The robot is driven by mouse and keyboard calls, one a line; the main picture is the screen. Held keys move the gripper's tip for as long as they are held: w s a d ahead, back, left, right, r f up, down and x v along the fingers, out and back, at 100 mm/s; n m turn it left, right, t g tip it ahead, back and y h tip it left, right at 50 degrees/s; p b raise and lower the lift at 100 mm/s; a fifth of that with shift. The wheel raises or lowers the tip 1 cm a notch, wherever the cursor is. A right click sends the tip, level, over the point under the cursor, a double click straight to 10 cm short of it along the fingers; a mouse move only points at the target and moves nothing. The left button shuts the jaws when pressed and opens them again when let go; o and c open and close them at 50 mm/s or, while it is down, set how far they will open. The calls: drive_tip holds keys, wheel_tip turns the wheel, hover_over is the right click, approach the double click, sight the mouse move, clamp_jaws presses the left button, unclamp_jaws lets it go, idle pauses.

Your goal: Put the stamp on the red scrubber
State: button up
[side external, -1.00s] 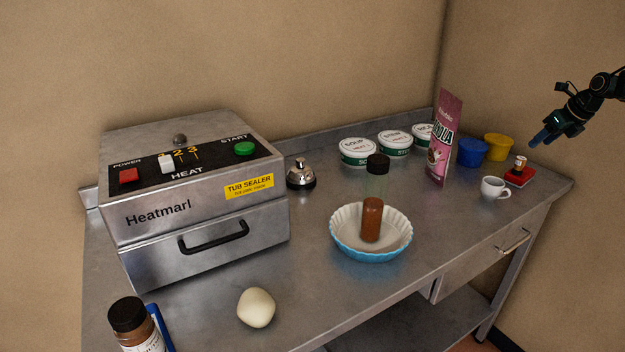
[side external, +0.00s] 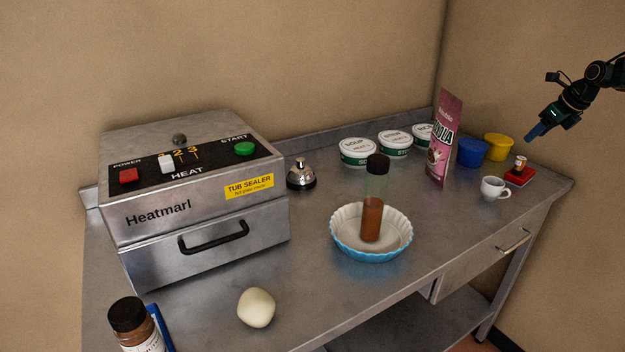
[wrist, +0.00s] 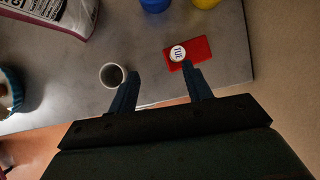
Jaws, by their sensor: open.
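The red scrubber (side external: 521,177) is a flat red block near the right end of the table, and it also shows in the wrist view (wrist: 200,49). The stamp (side external: 520,164), small with a light round top, stands upright on the scrubber. In the wrist view its round white top (wrist: 178,52) with dark marks lies over the scrubber's left part. My gripper (side external: 537,131) is open and empty in the air above the scrubber. In the wrist view its fingers (wrist: 161,71) are spread, with the right fingertip overlapping the scrubber's near edge in the picture.
A white cup (side external: 494,189) stands in front and left of the scrubber, close to my left finger in the wrist view. Blue (side external: 472,153) and yellow (side external: 498,147) tubs stand behind. A pink bag (side external: 444,140) stands further left. The table's front edge is close.

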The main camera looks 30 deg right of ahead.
drive_tip(key=s+a+r+n, duration=0.1)
drive_tip(key=a+r+n, duration=0.4)
drive_tip(key=a, duration=0.5)
drive_tip(key=s+a+r+n, duration=0.2)
drive_tip(key=a+n, duration=0.5)
drive_tip(key=a, duration=0.3)
drive_tip(key=s+a+r+n, duration=0.1)
drive_tip(key=a+r+n, duration=0.35)
drive_tip(key=a, duration=0.55)
drive_tip(key=s+a+f+n, duration=0.3)
drive_tip(key=s+a+n, duration=0.4)
drive_tip(key=s+n, duration=0.3)
drive_tip(key=s+a+f+n+y, duration=0.1)
drive_tip(key=s+a+f+n, duration=0.2)
drive_tip(key=s+a+n, duration=0.5)
drive_tip(key=s+n, duration=0.1)
drive_tip(key=s, duration=0.2)
drive_tip(key=shift+s+f+n, duration=0.15)
drive_tip(key=shift+f+n, duration=0.1)
drive_tip(key=shift+n, duration=0.1)
